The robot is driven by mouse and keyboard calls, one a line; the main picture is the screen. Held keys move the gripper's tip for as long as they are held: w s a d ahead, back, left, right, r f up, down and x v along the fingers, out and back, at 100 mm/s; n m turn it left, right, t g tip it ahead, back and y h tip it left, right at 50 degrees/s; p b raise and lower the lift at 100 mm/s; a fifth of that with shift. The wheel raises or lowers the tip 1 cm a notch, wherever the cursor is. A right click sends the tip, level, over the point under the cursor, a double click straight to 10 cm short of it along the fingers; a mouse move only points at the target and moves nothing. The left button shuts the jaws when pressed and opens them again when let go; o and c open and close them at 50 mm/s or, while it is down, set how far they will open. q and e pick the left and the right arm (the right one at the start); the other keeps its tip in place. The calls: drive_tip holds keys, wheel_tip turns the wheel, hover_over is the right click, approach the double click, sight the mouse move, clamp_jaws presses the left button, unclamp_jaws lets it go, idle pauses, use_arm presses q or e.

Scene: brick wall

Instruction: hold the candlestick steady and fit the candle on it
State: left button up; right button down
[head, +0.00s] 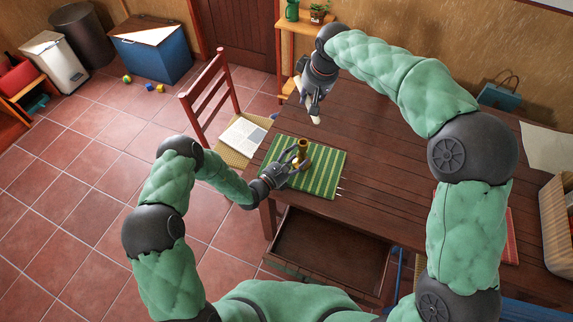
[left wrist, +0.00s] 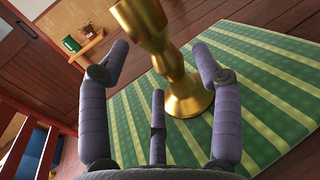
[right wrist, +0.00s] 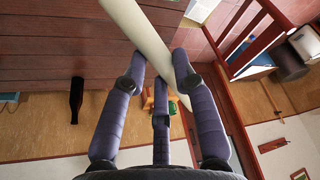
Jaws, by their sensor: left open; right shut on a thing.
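The gold candlestick (head: 302,147) stands upright on a green striped mat (head: 327,178) near the table's left end. My left gripper (head: 295,160) is open beside it. In the left wrist view the candlestick (left wrist: 184,95) rises just beyond and between the open fingers (left wrist: 160,62), with no clear contact. My right gripper (head: 312,100) is shut on the pale candle (head: 316,119), above the table, behind the candlestick and apart from it. In the right wrist view the candle (right wrist: 137,30) crosses the fingers (right wrist: 160,68) slantwise; they hide part of it.
An open, empty-looking drawer (head: 325,255) juts out from the table's front. A red chair (head: 208,95) with an open book (head: 244,135) on its seat stands left of the table. A basket (head: 556,225) is at the right. The table (head: 385,150) is bare between mat and right arm.

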sight(301, 152)
use_arm(q)
drive_tip(key=shift+x, duration=1.55)
